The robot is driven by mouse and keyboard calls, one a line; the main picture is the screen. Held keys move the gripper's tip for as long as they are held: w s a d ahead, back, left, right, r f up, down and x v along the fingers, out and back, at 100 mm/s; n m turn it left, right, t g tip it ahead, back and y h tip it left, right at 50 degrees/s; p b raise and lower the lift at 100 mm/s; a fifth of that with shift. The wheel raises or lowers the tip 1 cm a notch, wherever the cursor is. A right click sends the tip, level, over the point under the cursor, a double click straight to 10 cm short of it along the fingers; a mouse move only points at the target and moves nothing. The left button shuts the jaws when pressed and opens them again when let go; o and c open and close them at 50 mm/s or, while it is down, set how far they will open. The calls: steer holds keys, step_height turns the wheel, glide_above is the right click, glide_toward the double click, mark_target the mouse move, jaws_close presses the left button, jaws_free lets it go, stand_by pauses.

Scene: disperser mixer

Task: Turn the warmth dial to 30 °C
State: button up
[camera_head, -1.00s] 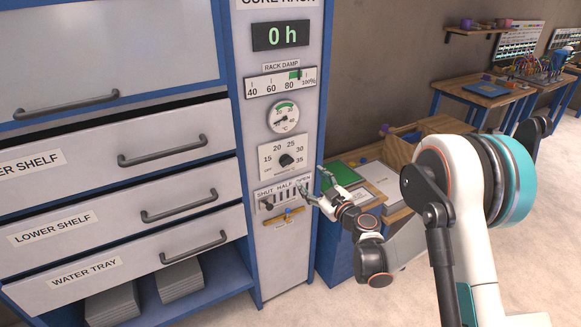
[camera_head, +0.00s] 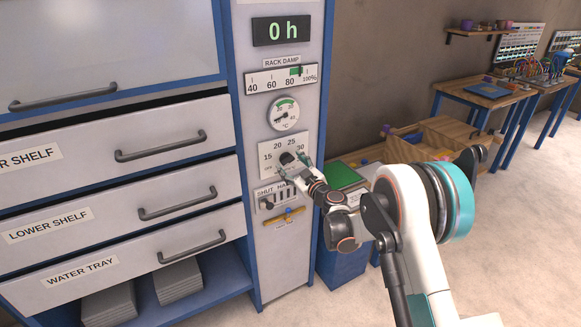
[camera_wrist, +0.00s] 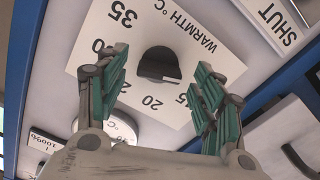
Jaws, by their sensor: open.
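The warmth dial's dark knob (camera_head: 287,157) sits on a white plate (camera_head: 267,158) marked from 15 to 35 on the rack's front panel. It also shows in the wrist view (camera_wrist: 158,62), where the plate appears turned over. A pale mark shows on the knob, but I cannot tell exactly which number it points to. My gripper (camera_head: 296,165) is open in front of the plate. In the wrist view its green-padded fingers (camera_wrist: 161,72) stand on either side of the knob. The left finger partly hides the number marks.
Above the dial are a round temperature gauge (camera_head: 284,114), a damp scale (camera_head: 281,79) and a 0 h display (camera_head: 281,32). A shut/half/open slider panel (camera_head: 268,203) lies just below. Drawers with handles (camera_head: 178,202) are at left; a bench with a green sheet (camera_head: 340,176) is at right.

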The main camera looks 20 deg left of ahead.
steer(key=shift+w+a, duration=0.4)
steer(key=shift+a, duration=0.05)
steer(key=c, duration=1.1)
steer(key=shift+o, duration=0.3)
